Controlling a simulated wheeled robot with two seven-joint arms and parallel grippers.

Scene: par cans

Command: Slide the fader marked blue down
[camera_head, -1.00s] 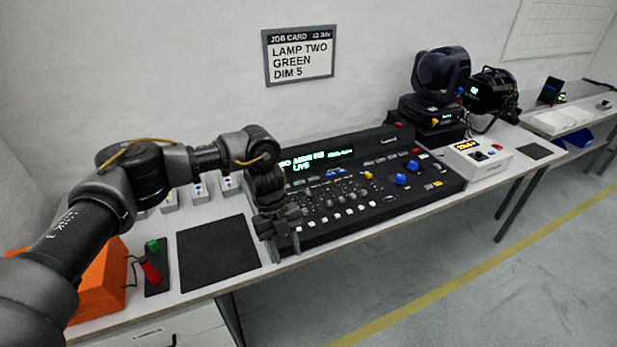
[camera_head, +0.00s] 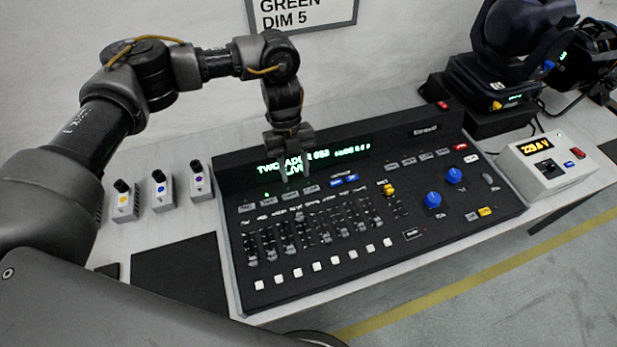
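The black lighting console (camera_head: 400,262) lies on the bench, with a row of small dark faders (camera_head: 325,238) across its lower left. The markings above the faders are too small to read, so I cannot tell which one is marked blue. My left gripper (camera_head: 294,174) points down over the back of the console, in front of the lit display (camera_head: 350,153). It is above and behind the faders, apart from them. Its fingers look spread with nothing between them. My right gripper is not in view.
White buttons (camera_head: 298,272) line the console's front, with blue knobs (camera_head: 433,199) to the right. Small boxes with knobs (camera_head: 161,189) stand left. A black mat (camera_head: 182,274) lies front left. A white box with an orange readout (camera_head: 543,165) and a moving-head lamp (camera_head: 510,45) stand right.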

